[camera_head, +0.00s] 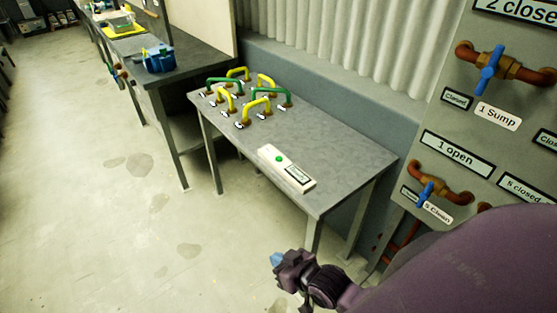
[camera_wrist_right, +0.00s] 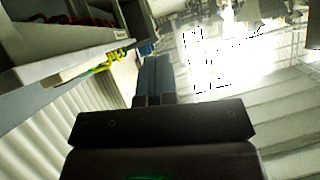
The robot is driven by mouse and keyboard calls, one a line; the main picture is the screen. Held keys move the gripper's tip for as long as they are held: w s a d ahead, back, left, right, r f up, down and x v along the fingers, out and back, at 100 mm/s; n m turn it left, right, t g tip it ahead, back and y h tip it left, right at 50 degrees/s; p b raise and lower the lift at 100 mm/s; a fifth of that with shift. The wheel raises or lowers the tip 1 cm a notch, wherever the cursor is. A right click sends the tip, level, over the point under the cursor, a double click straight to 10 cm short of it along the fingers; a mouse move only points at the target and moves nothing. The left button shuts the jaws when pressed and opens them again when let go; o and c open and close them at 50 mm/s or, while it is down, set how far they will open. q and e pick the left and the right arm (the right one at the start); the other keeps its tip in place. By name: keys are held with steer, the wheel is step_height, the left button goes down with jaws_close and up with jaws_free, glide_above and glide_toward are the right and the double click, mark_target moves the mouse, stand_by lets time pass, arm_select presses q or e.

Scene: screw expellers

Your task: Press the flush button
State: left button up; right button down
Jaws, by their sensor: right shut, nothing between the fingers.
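The flush button is a small green button (camera_head: 279,158) on a white box (camera_head: 286,168) with a dark-edged label. The box lies near the front edge of a grey table (camera_head: 345,163) in the head view. My right gripper (camera_head: 277,259) is in front of the table, below and apart from the box, with its bluish fingertips together. In the right wrist view the blue-grey fingers (camera_wrist_right: 153,80) are shut with nothing between them. The button does not show clearly in the wrist view. My left gripper is not in view.
Yellow and green pipe loops (camera_head: 245,92) stand on the table's far half. A valve panel (camera_head: 500,115) with blue handles stands at the right. A darker bench (camera_head: 190,62) with a blue device (camera_head: 158,59) is behind. The floor at left is clear.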

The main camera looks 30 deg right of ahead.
steer(key=w+a+f+g+y+b, duration=0.15)
steer(key=w+a+y, duration=0.3)
steer(key=w, duration=0.45)
steer(key=w+d+g+h+b, duration=0.15)
steer(key=w+d, duration=0.25)
steer(key=w, duration=0.4)
arm_select(q)
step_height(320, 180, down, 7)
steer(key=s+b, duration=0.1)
steer(key=b, duration=0.1)
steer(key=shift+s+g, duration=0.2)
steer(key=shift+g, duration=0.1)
arm_select(e)
steer(key=w+d+r+m+h, duration=0.1)
steer(key=w+d+r+m, duration=0.1)
steer(key=w+d+r, duration=0.3)
steer(key=w+d+r+m+h, duration=0.2)
steer(key=w+d+r+m, duration=0.1)
steer(key=d, duration=0.7)
steer(key=w+d+r+m+h, duration=0.1)
steer(key=w+d+r+m, duration=0.2)
steer(key=w+d+r, duration=0.3)
steer(key=shift+w+d+r, duration=0.3)
steer(key=shift+w+d, duration=0.35)
steer(key=shift+d, duration=0.25)
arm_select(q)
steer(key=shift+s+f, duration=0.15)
